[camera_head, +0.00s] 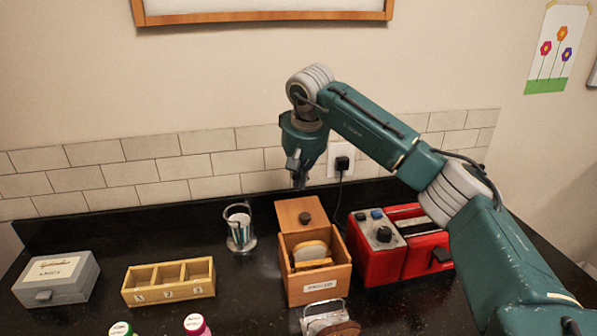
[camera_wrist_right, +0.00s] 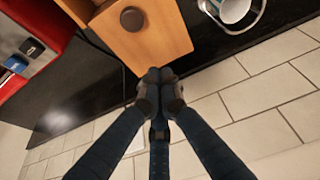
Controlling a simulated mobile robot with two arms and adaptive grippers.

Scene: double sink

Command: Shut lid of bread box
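The wooden bread box (camera_head: 318,284) stands on the dark counter with its lid (camera_head: 300,207) open at the back. The lid has a dark round knob (camera_head: 305,218). Slices of bread (camera_head: 309,250) show inside. My right gripper (camera_head: 298,182) is above and behind the raised lid, pointing down. In the right wrist view, the lid (camera_wrist_right: 160,48) and knob (camera_wrist_right: 131,20) lie just beyond the fingertips (camera_wrist_right: 159,74), which are together with nothing between them. I cannot tell whether they touch the lid's edge. My left gripper is not in view.
A red toaster (camera_head: 375,265) stands close on the right, its cord running to a wall outlet (camera_head: 341,160). A metal holder (camera_head: 240,232) stands on the left, with a three-compartment tray (camera_head: 168,295) and grey box (camera_head: 60,281) farther left. The tiled wall is close behind.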

